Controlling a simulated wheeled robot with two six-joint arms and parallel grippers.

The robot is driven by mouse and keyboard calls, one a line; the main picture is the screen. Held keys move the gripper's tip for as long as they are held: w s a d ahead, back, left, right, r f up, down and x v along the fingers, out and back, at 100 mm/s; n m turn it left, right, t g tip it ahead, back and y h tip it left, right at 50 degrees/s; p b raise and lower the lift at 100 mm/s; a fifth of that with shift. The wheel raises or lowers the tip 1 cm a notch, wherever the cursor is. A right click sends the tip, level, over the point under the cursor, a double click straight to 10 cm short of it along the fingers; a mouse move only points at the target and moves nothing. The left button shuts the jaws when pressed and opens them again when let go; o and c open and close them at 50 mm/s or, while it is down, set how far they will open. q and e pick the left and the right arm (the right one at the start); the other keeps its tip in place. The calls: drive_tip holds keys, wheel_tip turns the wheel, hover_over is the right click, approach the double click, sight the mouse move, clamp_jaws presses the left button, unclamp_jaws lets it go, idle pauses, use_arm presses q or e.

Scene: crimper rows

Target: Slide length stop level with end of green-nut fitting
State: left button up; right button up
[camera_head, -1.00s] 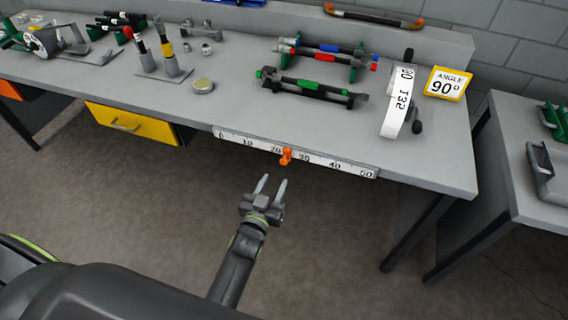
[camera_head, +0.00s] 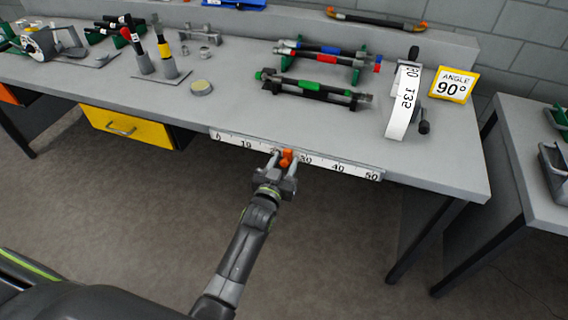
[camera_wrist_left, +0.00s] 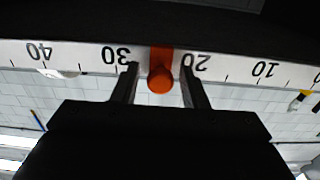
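The orange length stop (camera_head: 286,157) sits on the white ruler (camera_head: 340,168) along the bench's front edge, between the 20 and 30 marks. My left gripper (camera_head: 284,160) is open, with one finger on each side of the stop. In the left wrist view the stop (camera_wrist_left: 161,72) lies between the two fingers (camera_wrist_left: 158,85), with a gap on each side. The green-nut fitting (camera_head: 312,88) lies on the bench behind the ruler, a dark hose with a green sleeve and a green nut at its left end. My right gripper is not in view.
Red and blue hose fittings (camera_head: 325,55) rest on a green stand behind. A bender with a white dial (camera_head: 402,103) and a yellow angle sign (camera_head: 452,85) stand at right. A yellow drawer (camera_head: 126,125) hangs below.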

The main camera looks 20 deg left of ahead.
sight(257, 144)
use_arm(q)
clamp_jaws()
drive_tip(key=a+p, duration=0.1)
drive_tip(key=a, duration=0.2)
drive_tip(key=a+p, duration=0.1)
drive_tip(key=a, duration=0.2)
drive_tip(key=a+p, duration=0.2)
drive_tip(key=a, duration=0.1)
drive_tip(key=shift+w+a+r, duration=0.15)
drive_tip(key=shift+a+r, duration=0.1)
drive_tip(key=shift+a, duration=0.1)
drive_tip(key=a, duration=1)
drive_tip(key=shift+w+a+f+p, duration=0.15)
drive_tip(key=shift+a+f+p, duration=0.1)
drive_tip(key=shift+a+p, duration=0.15)
unclamp_jaws()
drive_tip(key=s, duration=1.7)
drive_tip(key=shift+s+a+b, duration=0.2)
drive_tip(key=shift+a+b, duration=0.05)
drive_tip(key=shift+b, duration=0.15)
